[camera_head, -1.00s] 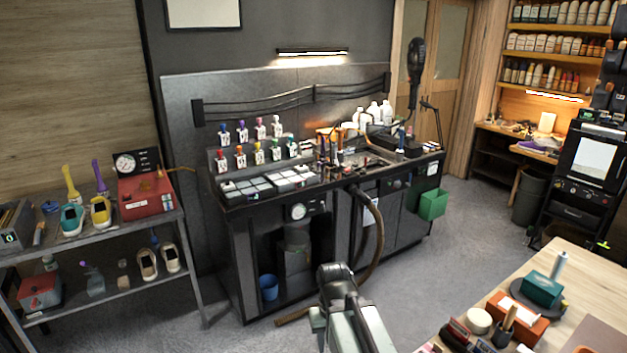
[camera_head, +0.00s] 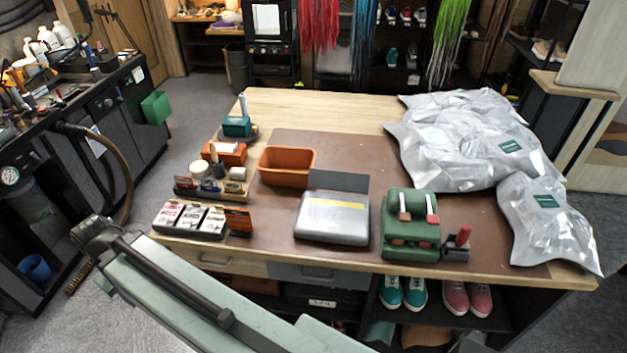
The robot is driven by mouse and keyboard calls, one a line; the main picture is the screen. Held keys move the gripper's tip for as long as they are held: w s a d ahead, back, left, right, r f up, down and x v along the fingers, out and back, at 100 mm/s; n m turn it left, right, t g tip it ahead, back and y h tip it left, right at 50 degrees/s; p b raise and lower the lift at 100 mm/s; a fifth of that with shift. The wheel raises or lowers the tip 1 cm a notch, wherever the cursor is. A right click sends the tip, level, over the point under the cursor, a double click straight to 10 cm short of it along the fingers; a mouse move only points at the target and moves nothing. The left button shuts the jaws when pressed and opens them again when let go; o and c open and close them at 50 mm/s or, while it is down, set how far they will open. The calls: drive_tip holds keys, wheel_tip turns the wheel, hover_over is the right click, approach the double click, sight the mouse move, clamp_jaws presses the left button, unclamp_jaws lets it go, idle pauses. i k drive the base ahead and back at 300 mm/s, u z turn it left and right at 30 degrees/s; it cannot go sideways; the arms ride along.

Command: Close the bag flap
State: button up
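A grey, flat bag (camera_head: 331,232) lies on the brown mat at the middle of the table. A yellow strip runs across its upper part. A dark grey flap (camera_head: 338,180) stands out from its far edge and looks open. My arm crosses the lower left of the view, in front of the table and apart from the bag. No gripper fingers can be made out.
An orange bin (camera_head: 287,166) stands behind the bag to the left. A green device (camera_head: 410,228) stands close on its right. Large silver bags (camera_head: 465,140) fill the table's right side. Small boxes (camera_head: 190,219) stand at the front left. The brown mat (camera_head: 345,148) is bare behind the flap.

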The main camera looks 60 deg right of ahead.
sight(319, 178)
drive_tip(key=k, duration=0.15)
drive_tip(key=u, duration=1.85)
drive_tip(key=i, duration=1.15)
drive_tip(key=z, duration=4.1)
drive_tip(key=i, duration=1)
